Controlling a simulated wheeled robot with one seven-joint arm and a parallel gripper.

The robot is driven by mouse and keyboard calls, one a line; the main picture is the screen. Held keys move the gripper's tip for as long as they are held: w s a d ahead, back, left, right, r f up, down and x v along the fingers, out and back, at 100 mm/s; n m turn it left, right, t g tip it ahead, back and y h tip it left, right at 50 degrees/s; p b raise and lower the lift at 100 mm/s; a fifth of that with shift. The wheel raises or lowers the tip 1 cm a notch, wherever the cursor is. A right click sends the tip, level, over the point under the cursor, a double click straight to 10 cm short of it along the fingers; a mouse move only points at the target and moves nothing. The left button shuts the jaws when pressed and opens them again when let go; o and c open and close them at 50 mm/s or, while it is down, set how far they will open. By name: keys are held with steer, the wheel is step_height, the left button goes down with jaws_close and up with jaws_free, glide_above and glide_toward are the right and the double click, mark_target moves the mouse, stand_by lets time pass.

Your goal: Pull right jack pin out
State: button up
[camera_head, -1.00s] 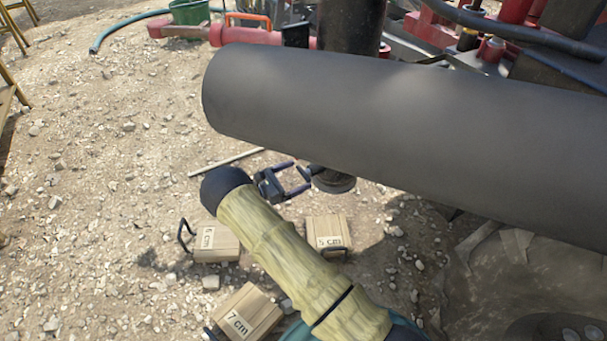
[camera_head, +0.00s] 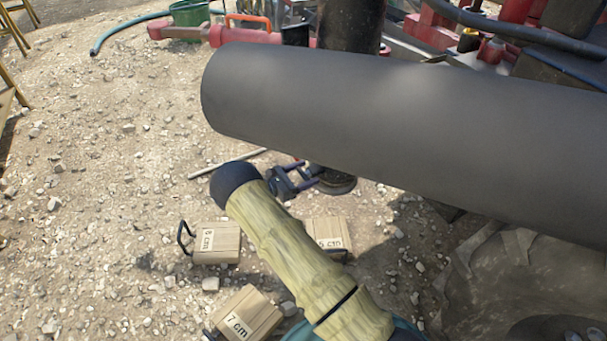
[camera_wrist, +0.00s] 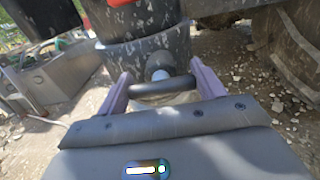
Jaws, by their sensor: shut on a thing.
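The jack leg (camera_head: 345,30) is a dark upright post; its lower end (camera_head: 335,182) shows beneath a large grey cylinder. In the wrist view the scuffed, dark jack leg (camera_wrist: 150,55) stands straight ahead. The right jack pin (camera_wrist: 162,90) has a dark bar-like handle lying across between my fingers, with a light round end behind it against the leg. My gripper (camera_wrist: 163,88) is shut on this handle, one purple finger at each end. In the head view my gripper (camera_head: 306,176) reaches the leg's lower end; the pin is not clear there.
The large grey cylinder (camera_head: 400,130) hangs just above my gripper. Wooden blocks marked 6 cm (camera_head: 215,242), 5 cm (camera_head: 328,232) and 7 cm (camera_head: 245,314) lie on the gravel. A thin rod (camera_head: 228,163) lies left of the leg. Open gravel lies at left.

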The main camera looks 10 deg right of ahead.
steer(key=shift+v, duration=2.65)
steer(key=shift+a, duration=0.1)
steer(key=o, duration=1.4)
steer(key=shift+a, duration=0.1)
steer(key=p+v, duration=0.1)
steer(key=v, duration=1.6)
steer(key=shift+s+a+r+p, duration=0.1)
steer(key=shift+p, duration=0.3)
